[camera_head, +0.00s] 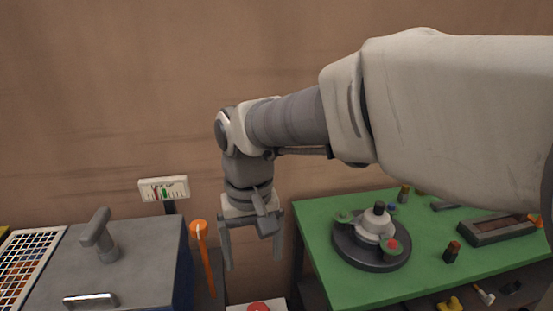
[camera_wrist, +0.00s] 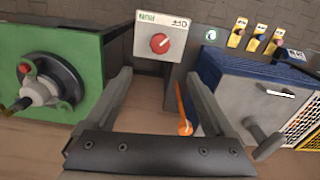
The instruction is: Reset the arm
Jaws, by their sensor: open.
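My arm reaches in from the right in the head view, bent so that my gripper (camera_head: 252,250) points down. The gripper hangs over the gap between the grey-topped cabinet and the green table. Its two fingers are apart with nothing between them. In the wrist view my gripper (camera_wrist: 160,100) also shows open, its fingers spread to both sides with an empty space between. Beyond the fingers is a white box with a red knob (camera_wrist: 160,43).
A green table (camera_head: 325,285) at right bears a round dark fixture (camera_head: 371,250) and a grey tray (camera_head: 496,229). A grey-topped cabinet (camera_head: 140,260) with a handle (camera_head: 98,235) stands at left. An orange-headed tool (camera_head: 199,230) hangs beside it. Wall space above is clear.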

